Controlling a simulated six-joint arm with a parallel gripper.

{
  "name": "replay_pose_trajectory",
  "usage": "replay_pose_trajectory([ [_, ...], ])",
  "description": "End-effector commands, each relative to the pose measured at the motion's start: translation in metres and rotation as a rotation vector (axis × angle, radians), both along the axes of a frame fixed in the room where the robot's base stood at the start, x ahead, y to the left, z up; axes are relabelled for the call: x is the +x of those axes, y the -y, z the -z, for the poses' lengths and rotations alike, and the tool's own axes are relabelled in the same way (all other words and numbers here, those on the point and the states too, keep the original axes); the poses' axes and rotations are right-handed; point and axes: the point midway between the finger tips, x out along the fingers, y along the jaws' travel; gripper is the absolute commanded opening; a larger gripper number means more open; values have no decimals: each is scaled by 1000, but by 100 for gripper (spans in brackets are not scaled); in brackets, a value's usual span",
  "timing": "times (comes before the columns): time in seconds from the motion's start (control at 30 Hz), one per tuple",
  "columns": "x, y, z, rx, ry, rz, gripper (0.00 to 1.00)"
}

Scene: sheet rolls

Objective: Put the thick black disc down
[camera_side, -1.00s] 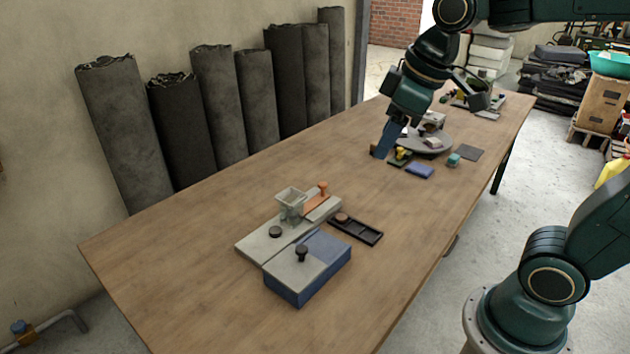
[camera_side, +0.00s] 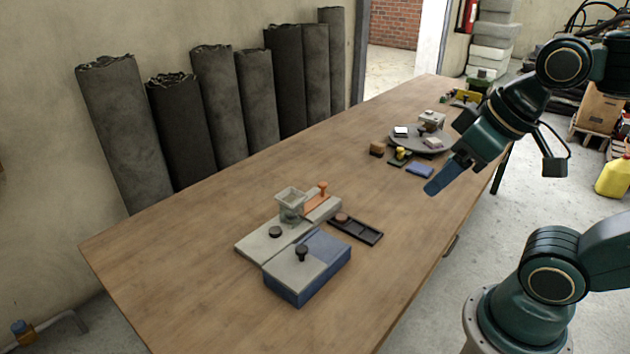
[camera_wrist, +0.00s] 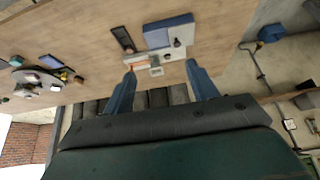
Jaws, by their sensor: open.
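A black disc (camera_side: 275,232) lies on the light grey plate (camera_side: 253,246) in the side view, in front of a square clear hopper (camera_side: 291,203). A black knob-like piece (camera_side: 301,252) stands on the grey-and-blue box (camera_side: 322,277) beside it; I cannot tell which is the thick disc. My gripper (camera_side: 432,190) is above the right edge of the table, well away from both pieces. In the wrist view its two blue fingers (camera_wrist: 160,67) are spread with nothing between them.
A dark compartment tray (camera_side: 356,231) lies right of the plate, with a brown round piece at its left end. A grey round turntable (camera_side: 420,143) with small blocks stands farther back, near a blue pad (camera_side: 420,170). Dark rolls (camera_side: 205,110) lean on the wall. The table's front left is clear.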

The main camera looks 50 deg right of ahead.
Motion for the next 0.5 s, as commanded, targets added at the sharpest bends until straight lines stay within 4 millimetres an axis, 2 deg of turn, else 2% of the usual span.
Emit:
replay_pose_trajectory([
  [0.27,5,0,-3,-8,-6,-15,58],
  [0.5,31,0,-14,-48,-40,-94,58],
])
